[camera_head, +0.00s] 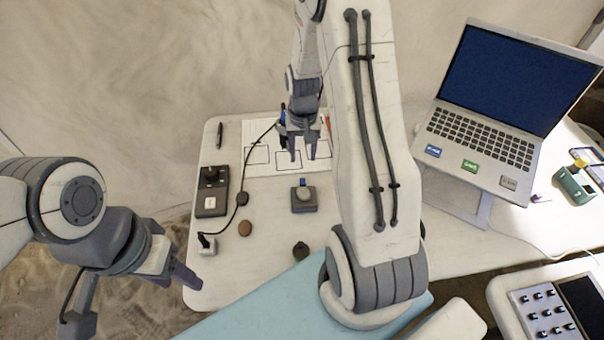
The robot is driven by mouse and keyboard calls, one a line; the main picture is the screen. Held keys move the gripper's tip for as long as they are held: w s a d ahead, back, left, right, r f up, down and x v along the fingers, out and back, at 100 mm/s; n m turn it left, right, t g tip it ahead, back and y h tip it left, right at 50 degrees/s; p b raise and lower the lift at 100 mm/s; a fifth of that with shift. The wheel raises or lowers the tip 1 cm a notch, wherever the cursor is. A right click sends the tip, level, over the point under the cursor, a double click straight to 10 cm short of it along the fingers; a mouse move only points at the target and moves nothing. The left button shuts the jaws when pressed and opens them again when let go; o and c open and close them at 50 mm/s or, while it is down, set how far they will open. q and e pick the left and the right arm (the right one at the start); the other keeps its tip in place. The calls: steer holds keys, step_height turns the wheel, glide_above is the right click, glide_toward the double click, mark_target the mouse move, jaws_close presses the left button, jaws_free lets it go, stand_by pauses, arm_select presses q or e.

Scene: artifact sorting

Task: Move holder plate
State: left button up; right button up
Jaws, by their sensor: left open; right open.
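A small dark grey square plate (304,203) with a blue piece standing on it lies near the middle of the white table; it may be the holder plate. A longer black plate (212,207) with a dark knob and a white square lies to its left. My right gripper (302,155) hangs above the paper, behind the grey square plate, with its fingers apart and nothing seen between them. My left gripper (180,274) is off the table's left front edge, open, its fingers seen partly from the side.
A white sheet with drawn rectangles (257,155) lies at the back. A brown stone (245,229), a dark round piece (301,251), a small white block (207,245), a cable and a pen (220,135) lie around. A laptop (480,118) stands right. My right arm hides the table's middle right.

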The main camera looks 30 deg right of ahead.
mark_target(302, 180)
step_height(302, 180, down, 10)
steer(key=shift+a+r, duration=0.1)
steer(key=shift+r, duration=0.1)
jaws_close()
stand_by(1.5)
